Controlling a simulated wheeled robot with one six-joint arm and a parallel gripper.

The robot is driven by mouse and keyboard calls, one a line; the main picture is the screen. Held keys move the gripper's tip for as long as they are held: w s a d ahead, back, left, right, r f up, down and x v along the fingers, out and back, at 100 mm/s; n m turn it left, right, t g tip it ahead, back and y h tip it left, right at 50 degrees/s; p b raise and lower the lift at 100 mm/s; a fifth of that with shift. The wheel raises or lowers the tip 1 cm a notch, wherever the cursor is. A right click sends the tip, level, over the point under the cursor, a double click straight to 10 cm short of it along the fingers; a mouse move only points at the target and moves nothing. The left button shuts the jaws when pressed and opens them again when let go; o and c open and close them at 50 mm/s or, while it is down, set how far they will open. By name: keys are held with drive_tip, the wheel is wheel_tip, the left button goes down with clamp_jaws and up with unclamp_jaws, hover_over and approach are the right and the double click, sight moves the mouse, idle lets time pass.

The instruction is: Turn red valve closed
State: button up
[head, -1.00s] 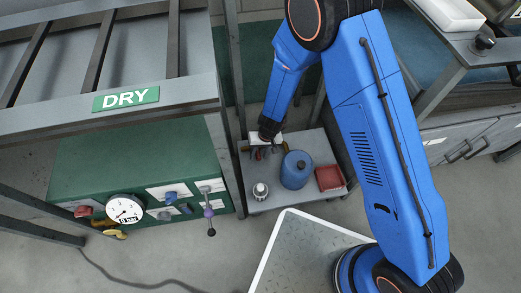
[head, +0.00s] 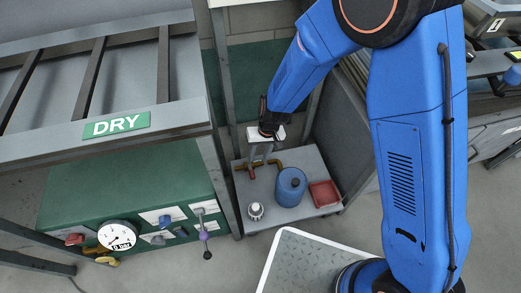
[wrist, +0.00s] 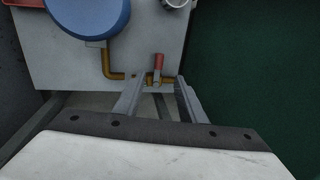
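The red valve (wrist: 159,63) is a short red lever on a brass pipe (wrist: 118,76). In the wrist view the lever stands crosswise to the pipe run. In the head view the red valve (head: 251,172) shows at the left of the low grey shelf. My gripper (wrist: 160,88) is open, its two grey fingers apart with nothing held between them. The lever lies just beyond the fingertips, lined up with the gap. In the head view my gripper (head: 260,153) hangs above the shelf's back left, behind the valve. Contact with the pipe cannot be told.
A blue tank (head: 291,186), a red tray (head: 324,193) and a small white-topped canister (head: 256,211) share the low shelf (head: 290,209). A green panel with a gauge (head: 117,236) and knobs stands left, under the rack marked DRY (head: 117,124). A rack post stands beside the valve.

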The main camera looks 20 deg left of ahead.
drive_tip(key=shift+w+d+r, duration=0.1)
drive_tip(key=shift+d+r, duration=0.05)
drive_tip(key=shift+r, duration=0.6)
drive_tip(key=shift+w+d+r, duration=0.1)
drive_tip(key=shift+r, duration=0.65)
drive_tip(key=shift+s, duration=0.15)
